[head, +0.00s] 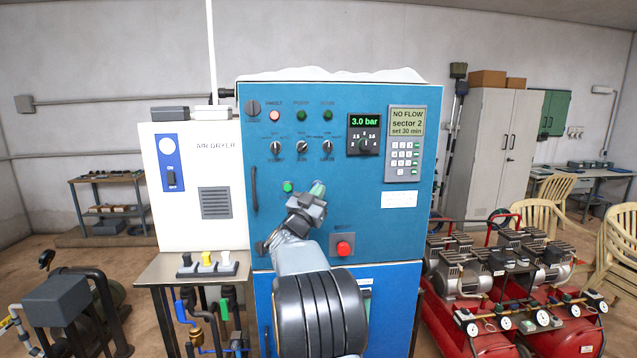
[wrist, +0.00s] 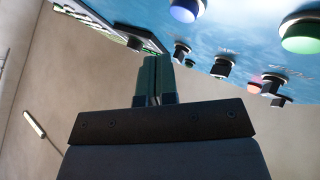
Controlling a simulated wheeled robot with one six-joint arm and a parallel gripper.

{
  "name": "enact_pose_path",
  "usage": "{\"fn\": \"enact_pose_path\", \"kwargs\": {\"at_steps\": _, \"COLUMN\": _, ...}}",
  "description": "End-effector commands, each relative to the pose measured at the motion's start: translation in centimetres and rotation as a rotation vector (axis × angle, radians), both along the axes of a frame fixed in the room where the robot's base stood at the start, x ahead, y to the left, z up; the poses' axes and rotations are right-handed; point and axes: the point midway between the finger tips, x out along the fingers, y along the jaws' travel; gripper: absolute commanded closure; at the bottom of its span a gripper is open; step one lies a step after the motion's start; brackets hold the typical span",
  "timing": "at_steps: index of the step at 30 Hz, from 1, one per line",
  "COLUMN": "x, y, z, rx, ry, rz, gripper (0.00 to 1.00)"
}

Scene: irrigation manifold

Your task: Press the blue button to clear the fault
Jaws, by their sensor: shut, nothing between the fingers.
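The blue button (wrist: 183,10) shows at the top edge of the wrist view, partly cut off, on the blue control panel. In the head view my gripper and arm appear to hide it. My gripper (head: 318,188) is in front of the lower middle of the panel, just right of a green button (head: 288,187). In the wrist view my gripper (wrist: 156,62) has its two fingers together and empty, below the blue button in the picture. I see no contact with the button; the exact gap to the panel cannot be told. The FAULT lamp (head: 274,115) looks pale red.
A red button (head: 345,248) sits lower right on the panel, below the keypad display (head: 406,122) reading "NO FLOW sector 2". Three selector knobs (head: 302,147) stick out above my gripper. A door handle (head: 254,188) is at the left. Red compressors (head: 500,325) stand at the right.

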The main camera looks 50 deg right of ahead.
Motion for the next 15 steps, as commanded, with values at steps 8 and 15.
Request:
{"fn": "enact_pose_path", "kwargs": {"at_steps": 8, "x": 1.2, "y": -1.0, "z": -0.1, "rx": 0.001, "ry": 0.001, "rz": 0.000, "gripper": 1.00}}
{"fn": "enact_pose_path", "kwargs": {"at_steps": 15, "x": 1.4, "y": -1.2, "z": -0.1, "rx": 0.001, "ry": 0.001, "rz": 0.000, "gripper": 1.00}}
